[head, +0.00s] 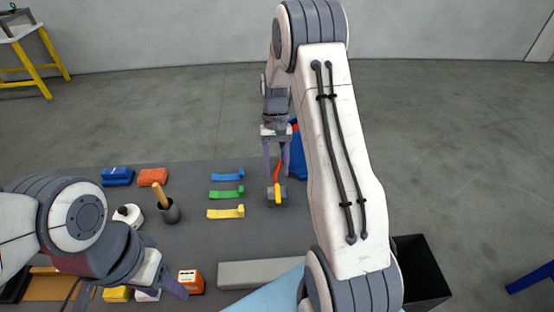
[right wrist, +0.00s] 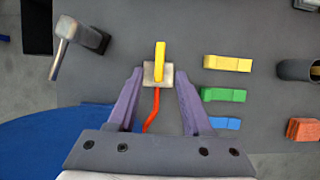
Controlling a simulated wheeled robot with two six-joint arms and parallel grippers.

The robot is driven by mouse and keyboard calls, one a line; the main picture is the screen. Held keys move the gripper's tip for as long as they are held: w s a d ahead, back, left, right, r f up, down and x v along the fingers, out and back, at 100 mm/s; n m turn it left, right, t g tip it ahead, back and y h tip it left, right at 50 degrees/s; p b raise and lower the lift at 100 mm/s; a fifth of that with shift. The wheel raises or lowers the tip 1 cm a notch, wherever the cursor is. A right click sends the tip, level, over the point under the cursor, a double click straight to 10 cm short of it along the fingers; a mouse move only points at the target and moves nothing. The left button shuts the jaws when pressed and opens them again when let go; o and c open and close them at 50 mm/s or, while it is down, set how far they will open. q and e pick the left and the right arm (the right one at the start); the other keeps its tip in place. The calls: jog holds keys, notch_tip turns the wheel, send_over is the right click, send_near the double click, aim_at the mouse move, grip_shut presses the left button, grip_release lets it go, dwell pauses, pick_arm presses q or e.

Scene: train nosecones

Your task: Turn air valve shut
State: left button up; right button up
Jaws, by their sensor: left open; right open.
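The air valve is a small grey block (head: 269,195) with a yellow lever (head: 277,192) and a red hose (head: 278,171) on its far side. In the right wrist view the valve block (right wrist: 169,83) lies between my fingertips, and its yellow lever (right wrist: 160,58) points away from the red hose (right wrist: 154,110), roughly in line with it. My right gripper (head: 276,178) is open around or just above the valve; contact cannot be told. It also shows in the right wrist view (right wrist: 158,82). My left gripper (head: 165,284) is open and empty at the table's near left.
Blue (head: 227,177), green (head: 227,193) and yellow (head: 226,212) pieces lie left of the valve. A dark cup (head: 170,213) stands further left. A blue object (head: 297,158) is behind the valve. A grey metal tool (right wrist: 82,38) lies beside it in the wrist view.

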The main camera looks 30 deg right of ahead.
jog(key=v, duration=0.4)
jog(key=shift+r+b, duration=0.15)
jog(key=shift+b, duration=0.15)
